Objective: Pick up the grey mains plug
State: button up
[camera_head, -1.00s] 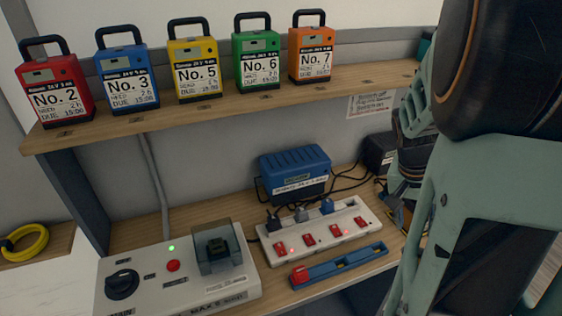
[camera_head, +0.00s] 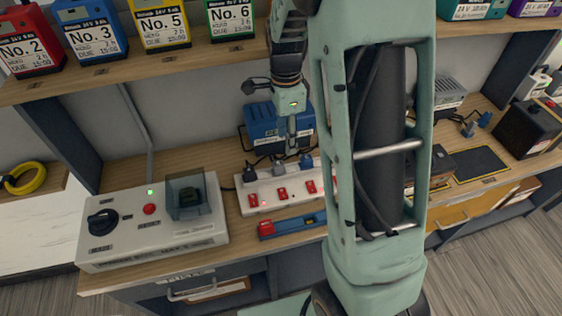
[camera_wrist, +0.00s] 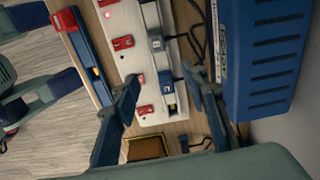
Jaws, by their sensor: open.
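The grey mains plug (camera_head: 280,168) sits in the white power strip (camera_head: 262,205), between a black plug (camera_head: 250,173) and a blue plug (camera_head: 306,161). The grey plug also shows in the wrist view (camera_wrist: 156,44), above the blue plug (camera_wrist: 166,84). My gripper (camera_head: 291,150) points down over the strip, in front of the blue battery case, and partly hides the plugs. In the wrist view my gripper (camera_wrist: 163,78) is open and empty, with its fingers either side of the plug row, nearer the blue plug than the grey one.
The blue case (camera_head: 262,122) stands close behind the strip, with black cables around it. A white control box (camera_head: 150,225) stands left. The shelf with numbered batteries (camera_head: 180,55) overhangs the bench.

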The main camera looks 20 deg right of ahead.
aim_at(278, 163)
jog(key=shift+w+a+f, duration=0.1)
jog(key=shift+w+a, duration=0.15)
jog(key=shift+a, duration=0.45)
notch_tip(278, 163, down, 5)
jog(key=shift+a+f, duration=0.15)
jog(key=shift+s+a+f+p, duration=0.15)
jog(key=shift+f+p, duration=0.05)
jog(key=shift+f, duration=1.15)
jog(key=shift+s+a+f+p, duration=0.1)
jog(key=shift+f+p, duration=0.1)
jog(key=shift+f, duration=1.15)
jog(key=shift+c, duration=0.3)
grip_shut()
